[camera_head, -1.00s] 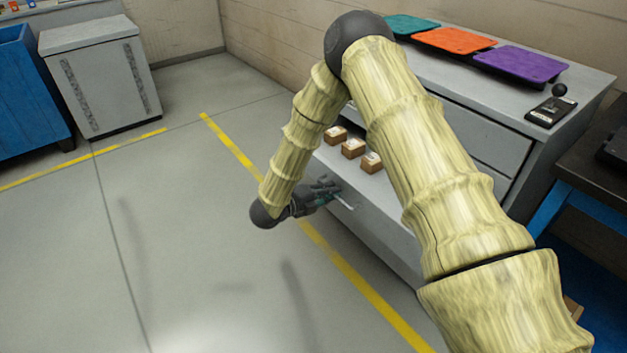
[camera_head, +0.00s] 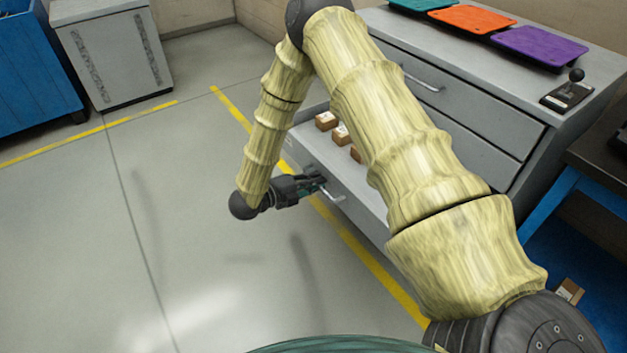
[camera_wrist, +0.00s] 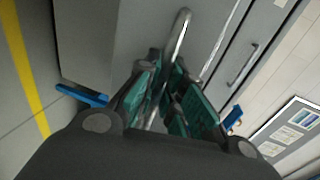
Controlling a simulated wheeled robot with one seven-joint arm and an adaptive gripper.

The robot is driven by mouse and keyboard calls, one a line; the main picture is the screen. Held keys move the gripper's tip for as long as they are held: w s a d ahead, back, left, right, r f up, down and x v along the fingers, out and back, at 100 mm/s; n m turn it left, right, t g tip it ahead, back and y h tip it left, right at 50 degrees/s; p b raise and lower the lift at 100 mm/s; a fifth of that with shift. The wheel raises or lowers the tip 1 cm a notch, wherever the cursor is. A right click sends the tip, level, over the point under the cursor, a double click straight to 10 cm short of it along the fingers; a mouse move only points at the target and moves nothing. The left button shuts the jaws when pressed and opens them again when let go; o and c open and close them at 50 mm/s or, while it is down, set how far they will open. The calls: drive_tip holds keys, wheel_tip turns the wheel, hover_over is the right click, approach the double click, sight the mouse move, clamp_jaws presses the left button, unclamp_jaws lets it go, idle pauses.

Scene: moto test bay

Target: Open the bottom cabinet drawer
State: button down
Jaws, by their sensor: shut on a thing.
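The bottom drawer (camera_head: 365,218) of the grey cabinet (camera_head: 490,160) stands pulled out, with small brown boxes (camera_head: 326,121) inside at its far end. My arm hides part of the drawer. My gripper (camera_head: 318,184) is at the drawer front and shut on its metal handle (camera_head: 335,196). In the wrist view the handle (camera_wrist: 181,38) runs between the teal fingers of my gripper (camera_wrist: 168,100). The drawers above are shut; one shows a handle (camera_head: 424,82).
Teal, orange (camera_head: 472,19) and purple (camera_head: 540,46) trays and a black joystick box (camera_head: 568,92) sit on the cabinet top. A dark bench with a blue leg (camera_head: 545,218) stands to the right. The floor left of the yellow line (camera_head: 240,118) is clear.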

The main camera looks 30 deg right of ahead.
drive_tip(key=c, duration=1.5)
unclamp_jaws()
drive_tip(key=v, duration=1.2)
